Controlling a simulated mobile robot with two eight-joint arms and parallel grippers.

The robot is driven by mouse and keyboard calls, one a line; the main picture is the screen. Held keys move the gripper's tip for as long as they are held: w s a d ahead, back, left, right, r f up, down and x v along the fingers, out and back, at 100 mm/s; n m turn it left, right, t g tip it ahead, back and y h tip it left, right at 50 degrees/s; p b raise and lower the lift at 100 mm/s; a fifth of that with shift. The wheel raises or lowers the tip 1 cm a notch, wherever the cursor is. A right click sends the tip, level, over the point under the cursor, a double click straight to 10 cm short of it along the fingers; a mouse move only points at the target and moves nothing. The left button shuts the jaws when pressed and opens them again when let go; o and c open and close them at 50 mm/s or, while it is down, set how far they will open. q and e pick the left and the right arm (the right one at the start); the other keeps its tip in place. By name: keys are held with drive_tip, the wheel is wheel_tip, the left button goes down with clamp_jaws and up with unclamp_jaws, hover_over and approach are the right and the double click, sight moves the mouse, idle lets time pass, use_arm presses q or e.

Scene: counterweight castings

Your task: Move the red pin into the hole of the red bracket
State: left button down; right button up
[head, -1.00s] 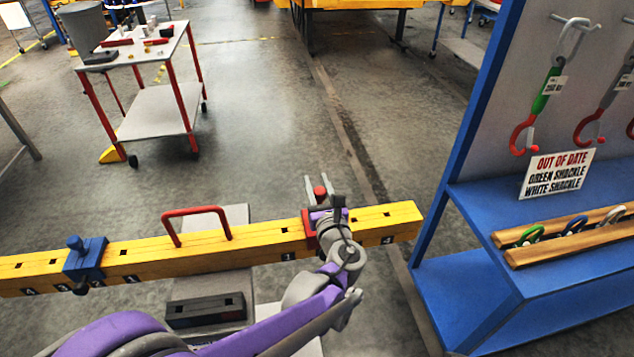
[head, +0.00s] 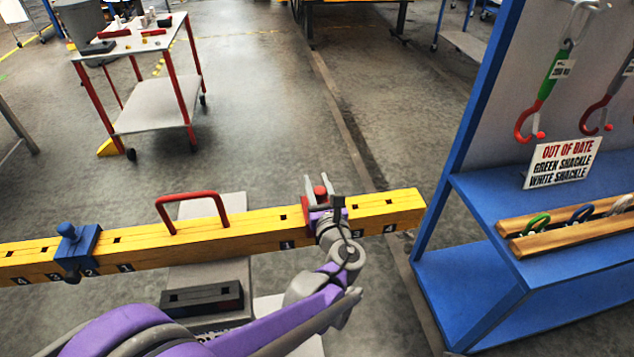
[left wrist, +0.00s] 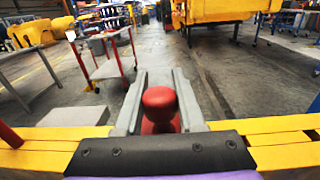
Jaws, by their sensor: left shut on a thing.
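The red pin (head: 320,191) shows as a round red knob between the fingers of my left gripper (head: 321,184). In the left wrist view the red knob (left wrist: 159,99) sits between the two grey fingers, which are shut on the pin. The red bracket (head: 308,222) sits on the yellow beam (head: 255,233), partly covered by my left gripper. The knob is over the bracket. The bracket's hole and the pin's lower end are hidden, so I cannot tell how far in the pin is. My right gripper is out of view.
A blue bracket with a blue knob (head: 76,248) sits on the beam at left. A red handle (head: 192,205) stands on the beam. A black block (head: 200,299) lies in front. A blue rack (head: 470,235) stands close to the beam's right end. A trolley (head: 160,104) stands behind.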

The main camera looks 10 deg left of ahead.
use_arm(q)
drive_tip(key=shift+c, duration=2.2)
unclamp_jaws()
drive_tip(key=shift+s, duration=0.1)
drive_tip(key=v, duration=1)
drive_tip(key=shift+s+d, duration=0.2)
drive_tip(key=shift+s, duration=0.1)
